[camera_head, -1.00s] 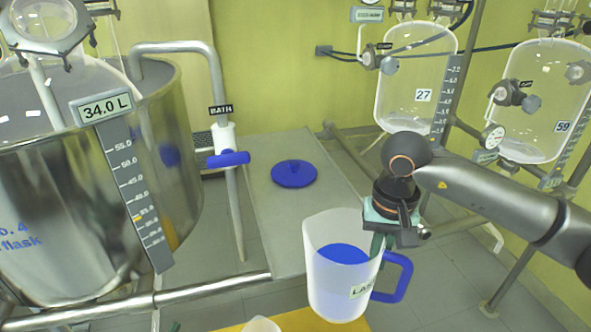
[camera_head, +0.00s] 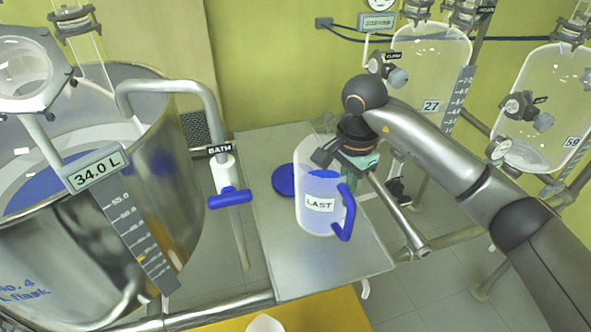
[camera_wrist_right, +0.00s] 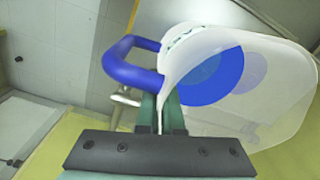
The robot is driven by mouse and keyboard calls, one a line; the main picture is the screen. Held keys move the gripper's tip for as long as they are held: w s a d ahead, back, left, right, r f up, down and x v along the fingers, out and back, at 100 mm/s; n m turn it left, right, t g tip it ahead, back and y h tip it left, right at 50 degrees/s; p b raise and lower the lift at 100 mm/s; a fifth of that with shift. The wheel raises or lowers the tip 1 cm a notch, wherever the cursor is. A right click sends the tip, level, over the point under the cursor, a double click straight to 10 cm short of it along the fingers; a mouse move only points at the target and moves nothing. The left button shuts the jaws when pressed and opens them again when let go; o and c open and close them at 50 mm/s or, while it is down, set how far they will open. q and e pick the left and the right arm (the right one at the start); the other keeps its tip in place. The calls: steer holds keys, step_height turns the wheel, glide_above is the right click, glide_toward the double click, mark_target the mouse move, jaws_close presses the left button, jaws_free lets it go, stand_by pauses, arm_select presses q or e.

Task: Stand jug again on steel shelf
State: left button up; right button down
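The jug (camera_head: 319,222) is translucent white with a blue handle, blue liquid and a "LAST" label. In the head view it is upright or nearly so, in front of the steel shelf (camera_head: 330,268) surface; I cannot tell whether its base touches. My right gripper (camera_head: 337,160) is at the jug's upper rim. In the right wrist view the green fingers (camera_wrist_right: 160,115) are shut on the wall of the jug (camera_wrist_right: 262,105), beside its blue handle (camera_wrist_right: 120,62). My left gripper is not in view.
A blue lid (camera_head: 281,181) lies on the shelf, partly hidden behind the jug. A tap marked BATH (camera_head: 228,180) and a large steel vessel (camera_head: 165,170) stand left. Glass reactors (camera_head: 430,75) stand behind at right. The shelf's front part is bare.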

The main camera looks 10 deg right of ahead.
mark_target(339, 222)
steer(key=shift+w+a+r, duration=0.1)
steer(key=shift+w+r, duration=0.2)
steer(key=shift+r, duration=0.05)
steer(key=shift+w+f+m, duration=0.1)
steer(key=shift+f+m, duration=0.2)
step_height(339, 222, down, 9)
steer(key=shift+f+p, duration=0.2)
steer(key=shift+p, duration=0.45)
steer(key=c, duration=1.5)
jaws_free()
steer(key=shift+f, duration=0.3)
steer(key=o, duration=0.4)
steer(key=shift+r, duration=0.1)
